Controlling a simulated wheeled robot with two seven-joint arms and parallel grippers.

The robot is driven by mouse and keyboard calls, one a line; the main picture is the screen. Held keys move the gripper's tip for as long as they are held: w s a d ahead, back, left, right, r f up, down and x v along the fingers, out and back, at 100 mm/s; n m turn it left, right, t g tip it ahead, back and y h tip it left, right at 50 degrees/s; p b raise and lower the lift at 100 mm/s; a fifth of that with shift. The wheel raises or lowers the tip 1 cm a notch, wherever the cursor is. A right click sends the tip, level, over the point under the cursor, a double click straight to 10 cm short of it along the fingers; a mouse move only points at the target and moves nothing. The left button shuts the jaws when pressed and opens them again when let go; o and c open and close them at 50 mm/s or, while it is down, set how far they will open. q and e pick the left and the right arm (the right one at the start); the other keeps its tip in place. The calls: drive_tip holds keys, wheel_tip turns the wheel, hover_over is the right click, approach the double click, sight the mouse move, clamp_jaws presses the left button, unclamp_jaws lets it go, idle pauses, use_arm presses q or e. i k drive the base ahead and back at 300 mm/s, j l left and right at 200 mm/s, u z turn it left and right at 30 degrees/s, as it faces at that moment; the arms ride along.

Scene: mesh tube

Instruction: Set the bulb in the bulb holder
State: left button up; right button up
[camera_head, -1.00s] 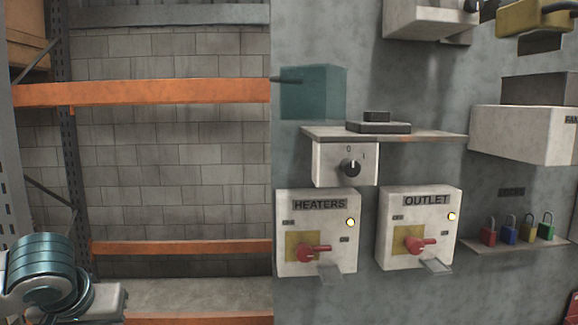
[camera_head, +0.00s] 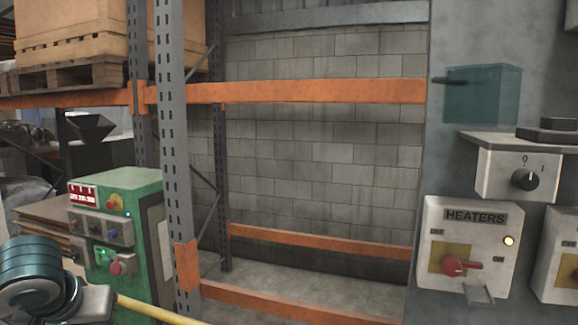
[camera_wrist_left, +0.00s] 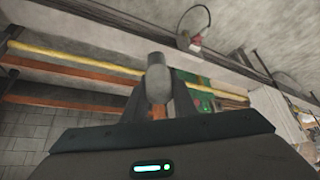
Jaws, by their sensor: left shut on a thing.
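In the left wrist view, my left gripper (camera_wrist_left: 157,103) is shut on a grey, rounded bulb (camera_wrist_left: 158,82), which stands up between the two dark fingers. The gripper and bulb do not show in the head view; only part of my left arm is at its lower left. I cannot make out a bulb holder for certain. A dark stepped base (camera_head: 550,130) sits on a small wall shelf at the right edge, partly cut off. My right gripper is not in view.
A green control cabinet (camera_head: 140,215) with buttons stands at left, near a yellow rail (camera_head: 160,310). An orange and grey rack (camera_head: 300,92) fills the middle. At right are a HEATERS switch box (camera_head: 470,235), a rotary switch box (camera_head: 505,172) and a teal see-through box (camera_head: 483,95).

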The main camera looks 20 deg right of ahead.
sight(559, 128)
drive_tip(key=i+l, duration=0.1)
drive_tip(key=l, duration=1)
drive_tip(key=i+l, duration=0.15)
drive_tip(key=l, duration=0.45)
